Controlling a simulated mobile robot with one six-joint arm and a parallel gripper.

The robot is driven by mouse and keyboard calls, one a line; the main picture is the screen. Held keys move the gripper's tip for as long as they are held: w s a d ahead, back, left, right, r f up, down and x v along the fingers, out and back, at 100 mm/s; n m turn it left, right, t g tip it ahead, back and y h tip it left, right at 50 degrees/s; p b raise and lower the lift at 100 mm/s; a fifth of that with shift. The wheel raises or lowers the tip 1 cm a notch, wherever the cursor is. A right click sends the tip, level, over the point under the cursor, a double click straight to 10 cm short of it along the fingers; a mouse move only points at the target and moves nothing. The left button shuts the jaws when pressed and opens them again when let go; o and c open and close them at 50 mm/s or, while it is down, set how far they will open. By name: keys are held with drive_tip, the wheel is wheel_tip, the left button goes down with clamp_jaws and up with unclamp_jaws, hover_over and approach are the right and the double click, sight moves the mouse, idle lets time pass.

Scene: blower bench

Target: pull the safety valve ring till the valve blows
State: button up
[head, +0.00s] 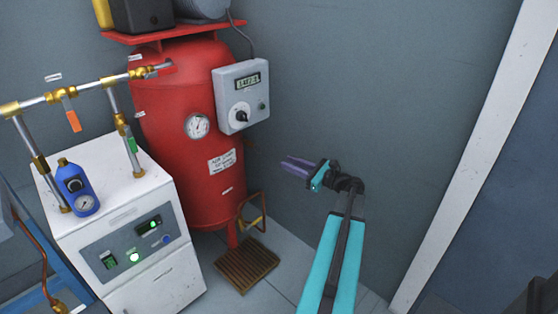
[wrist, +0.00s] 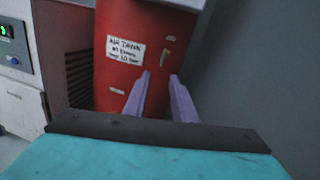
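The red air tank (head: 180,110) stands against the wall in the head view and fills the middle of the wrist view (wrist: 130,85). I cannot make out the safety valve or its ring for certain. A small brass-coloured piece (wrist: 165,58) shows on the tank, right of the white label (wrist: 124,50), but is too blurred to name. My gripper (head: 286,165) is right of the tank, with its purple fingers pointing left. In the wrist view its fingertips (wrist: 160,76) stand apart with nothing between them.
A grey control box (head: 240,97) with a display is on the tank's upper right. A round gauge (head: 198,126) is on its front. A white dryer cabinet (head: 110,225) and pipes with brass valves (head: 60,92) stand left.

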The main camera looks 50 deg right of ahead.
drive_tip(key=w+a+f+n+g+y+p, duration=0.25)
drive_tip(key=a+f, duration=0.25)
drive_tip(key=a, duration=0.5)
drive_tip(key=w+a+f+n+g+y+p, duration=0.1)
drive_tip(key=w+a+f+n+g+p, duration=0.3)
drive_tip(key=a, duration=0.5)
drive_tip(key=w+a+f+n+g+y+p, duration=0.2)
drive_tip(key=a+f+n, duration=0.3)
drive_tip(key=a, duration=0.5)
drive_tip(key=s+a+f+n+g+p, duration=0.3)
drive_tip(key=s+a+f+g, duration=0.1)
drive_tip(key=a, duration=0.5)
drive_tip(key=s+a+f+n+g+p, duration=0.2)
drive_tip(key=s+a+f+n+g, duration=0.15)
drive_tip(key=a, duration=0.55)
drive_tip(key=s+a+n+g+h+p, duration=0.3)
drive_tip(key=s+n, duration=0.4)
drive_tip(key=s, duration=0.3)
drive_tip(key=s+a+f+n+g+h+p, duration=0.1)
drive_tip(key=s+a+n+g+h+p, duration=0.3)
drive_tip(key=s, duration=0.7)
drive_tip(key=a+n+p, duration=0.2)
drive_tip(key=n, duration=0.2)
drive_tip(key=shift+s+a+n+p, duration=0.15)
drive_tip(key=shift+s+n+p, duration=0.1)
drive_tip(key=shift+n+p, duration=0.1)
